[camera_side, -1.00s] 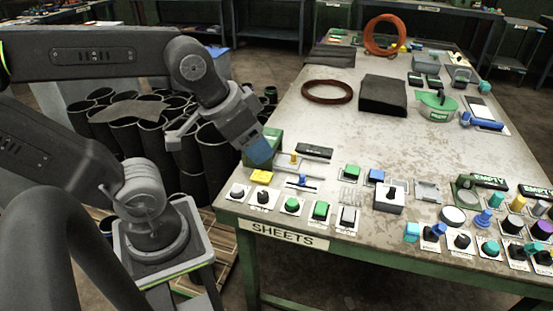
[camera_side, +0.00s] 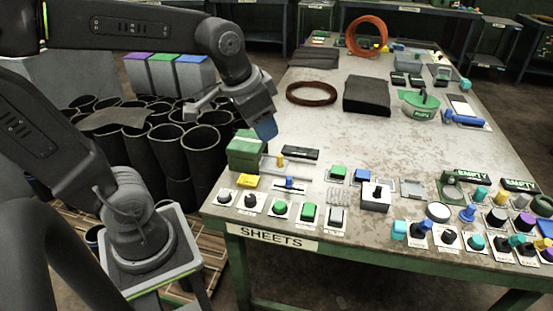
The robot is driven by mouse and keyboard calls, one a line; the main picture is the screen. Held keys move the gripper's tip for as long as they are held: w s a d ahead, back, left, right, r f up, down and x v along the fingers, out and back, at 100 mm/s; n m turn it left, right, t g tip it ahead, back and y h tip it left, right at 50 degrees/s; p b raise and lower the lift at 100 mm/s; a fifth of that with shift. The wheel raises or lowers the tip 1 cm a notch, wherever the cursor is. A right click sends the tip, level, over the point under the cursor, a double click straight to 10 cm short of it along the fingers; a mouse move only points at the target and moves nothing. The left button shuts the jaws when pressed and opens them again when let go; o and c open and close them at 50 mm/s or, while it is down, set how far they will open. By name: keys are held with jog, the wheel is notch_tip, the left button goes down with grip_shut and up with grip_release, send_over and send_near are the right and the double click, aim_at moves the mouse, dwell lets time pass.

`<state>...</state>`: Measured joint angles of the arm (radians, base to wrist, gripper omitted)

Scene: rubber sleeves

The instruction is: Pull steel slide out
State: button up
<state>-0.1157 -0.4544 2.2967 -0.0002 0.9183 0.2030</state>
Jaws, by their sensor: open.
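A grey metal strip (camera_side: 297,165) lies near the left edge of the table, with a small yellow knob (camera_side: 280,160) standing on it. It may be the steel slide, but I cannot tell for sure. A green block (camera_side: 245,151) stands at its left end. A small slider with a blue knob (camera_side: 289,183) sits in front of it. My gripper (camera_side: 266,130) points down above and behind the green block and the strip, apart from the strip. Its blue tip shows. The jaws are open with nothing visible in them, though their gap is mostly hidden.
Several buttons and knobs stand close together along the front, including a yellow block (camera_side: 244,181) and a green button (camera_side: 280,209). A black bar (camera_side: 300,153) lies behind the strip. A dark red ring (camera_side: 312,93) and black sheets (camera_side: 366,95) lie farther back. The table middle is clear.

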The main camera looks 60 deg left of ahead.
jog(key=w+a+f+g, duration=0.1)
jog(key=w+a+f, duration=0.1)
jog(key=w+a, duration=0.35)
jog(key=m+g, duration=0.3)
send_over(280, 155)
notch_tip(280, 155, down, 13)
jog(key=shift+m+h, duration=0.3)
notch_tip(280, 155, down, 14)
jog(key=shift+f, duration=0.1)
grip_shut()
